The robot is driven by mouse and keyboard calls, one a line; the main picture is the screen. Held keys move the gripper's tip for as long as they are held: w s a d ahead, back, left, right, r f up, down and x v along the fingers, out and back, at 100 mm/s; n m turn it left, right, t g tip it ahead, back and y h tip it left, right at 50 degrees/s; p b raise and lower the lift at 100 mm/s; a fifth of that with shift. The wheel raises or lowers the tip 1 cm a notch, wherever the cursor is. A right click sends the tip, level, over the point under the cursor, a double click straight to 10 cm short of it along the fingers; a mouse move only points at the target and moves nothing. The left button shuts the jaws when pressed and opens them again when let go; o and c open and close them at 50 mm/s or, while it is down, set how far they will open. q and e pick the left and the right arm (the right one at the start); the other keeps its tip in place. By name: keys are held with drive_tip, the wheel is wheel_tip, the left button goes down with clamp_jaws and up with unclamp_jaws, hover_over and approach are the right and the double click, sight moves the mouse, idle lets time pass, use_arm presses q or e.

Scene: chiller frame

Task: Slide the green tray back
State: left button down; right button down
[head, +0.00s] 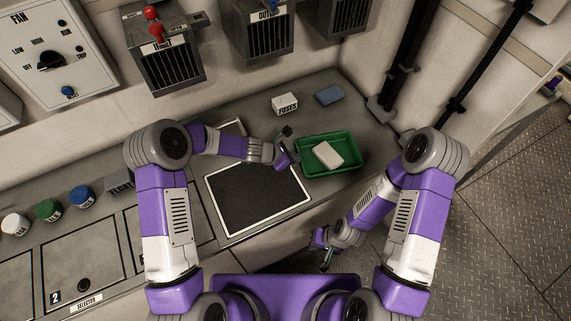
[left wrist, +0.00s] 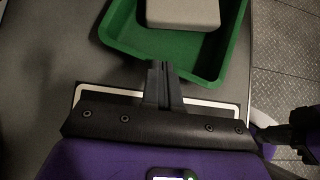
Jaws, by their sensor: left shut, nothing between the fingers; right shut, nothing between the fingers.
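The green tray (head: 345,166) sits on the grey counter at the right of the black white-edged mat in the head view, with a pale block (head: 328,155) lying in it. My left gripper (head: 291,147) is shut and empty at the tray's left side. In the left wrist view the tray (left wrist: 203,68) is at the top, and the shut fingers (left wrist: 158,72) are at its near edge. I cannot tell whether they touch it. My right gripper (head: 326,262) is shut and empty, low in front of the counter, away from the tray.
The black mat (head: 257,195) lies left of the tray. A white FUSES box (head: 285,104) and a blue block (head: 328,95) stand behind the tray. Black posts (head: 403,60) rise at the back right. Several coloured round pieces (head: 48,209) lie at the left.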

use_arm(q)
drive_tip(key=shift+w+f, duration=0.1)
drive_tip(key=shift+a, duration=0.1)
idle(0.3)
drive_tip(key=shift+a, duration=0.3)
drive_tip(key=a, duration=0.1)
drive_tip(key=s+a, duration=0.1)
drive_tip(key=a, duration=0.1)
drive_tip(key=shift+s, duration=0.3)
drive_tip(key=p+v, duration=0.3)
drive_tip(key=v, duration=0.7)
drive_tip(key=shift+s, duration=0.2)
